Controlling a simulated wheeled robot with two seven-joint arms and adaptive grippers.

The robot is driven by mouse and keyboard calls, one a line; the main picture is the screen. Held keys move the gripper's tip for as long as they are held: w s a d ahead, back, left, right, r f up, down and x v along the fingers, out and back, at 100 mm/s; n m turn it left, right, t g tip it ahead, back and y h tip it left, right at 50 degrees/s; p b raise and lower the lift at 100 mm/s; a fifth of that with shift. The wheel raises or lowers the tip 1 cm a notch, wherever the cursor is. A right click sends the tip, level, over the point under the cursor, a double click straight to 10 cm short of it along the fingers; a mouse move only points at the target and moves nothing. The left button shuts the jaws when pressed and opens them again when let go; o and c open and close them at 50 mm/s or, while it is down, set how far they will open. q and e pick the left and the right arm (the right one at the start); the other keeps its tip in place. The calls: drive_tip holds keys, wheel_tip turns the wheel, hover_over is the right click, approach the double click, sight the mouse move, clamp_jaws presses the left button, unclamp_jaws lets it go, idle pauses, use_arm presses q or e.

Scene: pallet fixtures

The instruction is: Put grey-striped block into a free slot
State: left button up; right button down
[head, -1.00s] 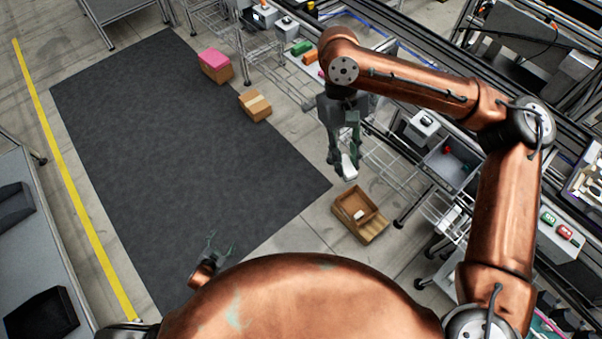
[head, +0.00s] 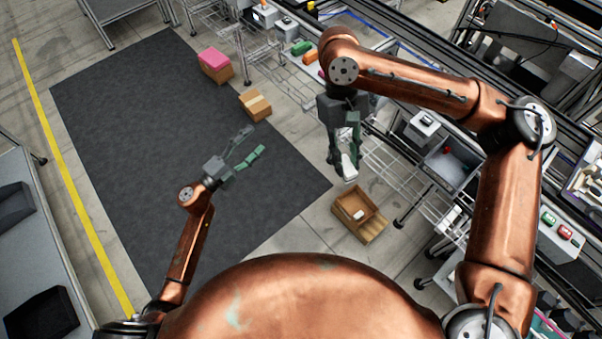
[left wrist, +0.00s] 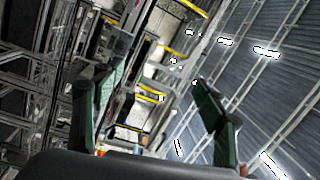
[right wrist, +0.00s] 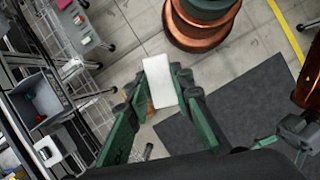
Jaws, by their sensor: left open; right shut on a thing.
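My right gripper (head: 344,158) is shut on a pale whitish block (head: 349,169). In the right wrist view the block (right wrist: 160,82) sits between the fingertips (right wrist: 158,97), its plain face towards the camera. I cannot make out grey stripes on it. The block hangs in the air beside the bench, above the floor near an open brown box. My left gripper (head: 256,141) is open and empty above the dark mat. Its spread fingers (left wrist: 155,90) show in the left wrist view with nothing between them. I cannot make out a free slot in any view.
The open brown box (head: 342,212) stands on the floor below my right gripper. A grey bin (head: 464,180) and several small blocks lie along the bench at right. A cardboard box (head: 255,106) and a pink-topped box (head: 214,66) stand beside the dark mat (head: 130,150), which is clear.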

use_arm(q)
drive_tip(key=s+d+r+m+g+h, duration=0.2)
drive_tip(key=s+d+r+m+g, duration=0.15)
drive_tip(key=d+r+m, duration=0.35)
drive_tip(key=s+d+r+m+g+h, duration=0.3)
drive_tip(key=s+r+m, duration=0.2)
drive_tip(key=r, duration=0.3)
drive_tip(key=s+d+r+m+g+y, duration=0.1)
drive_tip(key=s+d+r+m+y, duration=0.2)
drive_tip(key=s+m, duration=0.4)
drive_tip(key=s+d+r+m+g+y, duration=0.1)
drive_tip(key=s+d+r+m+y, duration=0.15)
drive_tip(key=s+m, duration=0.45)
drive_tip(key=shift+n+y, duration=0.25)
drive_tip(key=shift+n, duration=0.25)
drive_tip(key=x, duration=1.1)
drive_tip(key=shift+s+d+f, duration=0.25)
drive_tip(key=shift+d+f, duration=0.05)
drive_tip(key=shift+f, duration=0.1)
drive_tip(key=shift+c, duration=0.4)
